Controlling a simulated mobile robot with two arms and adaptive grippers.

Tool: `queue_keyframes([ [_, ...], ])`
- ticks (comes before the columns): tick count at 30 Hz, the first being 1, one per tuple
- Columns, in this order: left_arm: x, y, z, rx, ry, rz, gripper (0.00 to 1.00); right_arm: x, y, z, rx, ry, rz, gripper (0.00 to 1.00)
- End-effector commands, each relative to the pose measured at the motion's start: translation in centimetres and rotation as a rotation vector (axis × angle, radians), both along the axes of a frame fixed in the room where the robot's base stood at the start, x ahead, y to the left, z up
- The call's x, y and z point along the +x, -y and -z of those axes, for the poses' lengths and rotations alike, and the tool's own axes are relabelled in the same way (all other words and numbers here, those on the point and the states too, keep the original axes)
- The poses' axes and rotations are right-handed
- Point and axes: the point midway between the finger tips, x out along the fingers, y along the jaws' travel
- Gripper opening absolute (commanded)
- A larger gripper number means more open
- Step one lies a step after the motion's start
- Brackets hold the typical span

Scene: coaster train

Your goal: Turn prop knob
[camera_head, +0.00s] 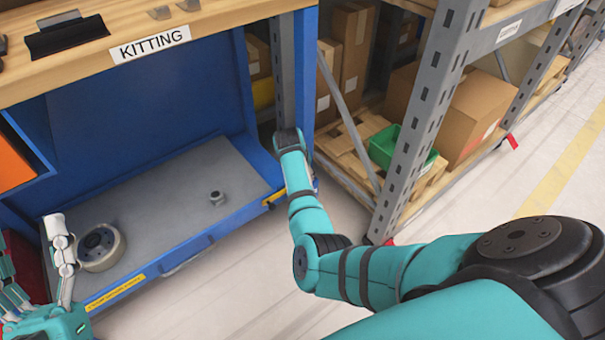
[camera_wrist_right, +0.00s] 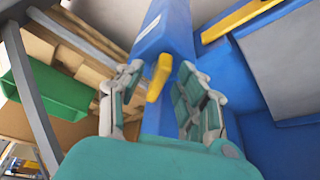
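A small yellow knob (camera_wrist_right: 159,78) sticks out from a blue post (camera_wrist_right: 166,28) in the right wrist view. My right gripper (camera_wrist_right: 160,72) is open, with its fingers on either side of the knob and post. I see a gap on both sides, so the fingers do not look closed on it. In the head view my right arm hides the knob and most of this gripper beside the blue cabinet's right post. My left gripper (camera_head: 38,278) is open and empty at the lower left, near a tape roll (camera_head: 100,247).
The blue workbench has a wooden top (camera_head: 240,10) marked KITTING and a grey lower shelf (camera_head: 165,212) bearing a nut (camera_head: 217,198). To its right stands a rack with a grey upright (camera_head: 428,110), cardboard boxes (camera_head: 480,110) and a green bin (camera_head: 385,150).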

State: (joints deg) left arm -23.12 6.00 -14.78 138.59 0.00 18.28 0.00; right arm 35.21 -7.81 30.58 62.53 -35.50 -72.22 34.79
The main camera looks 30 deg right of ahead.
Motion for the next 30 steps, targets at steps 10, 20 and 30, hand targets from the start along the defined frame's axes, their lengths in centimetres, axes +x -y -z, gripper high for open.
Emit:
queue_keyframes([
  [10, 0.0, 0.0, 0.0, 0.001, -0.002, 0.0, 0.64, 0.0, 0.0, 0.0, 0.0, 0.0, 0.0, 0.0],
  [20, 0.3, 0.0, 0.1, 0.006, -0.019, -0.001, 0.64, 0.0, 0.0, -0.1, 0.0, 0.0, -0.006, 0.0],
  [30, 3.7, 0.1, 5.4, 0.111, -0.388, -0.022, 0.64, -0.2, 0.2, -0.3, -0.001, -0.002, -0.084, 0.0],
])
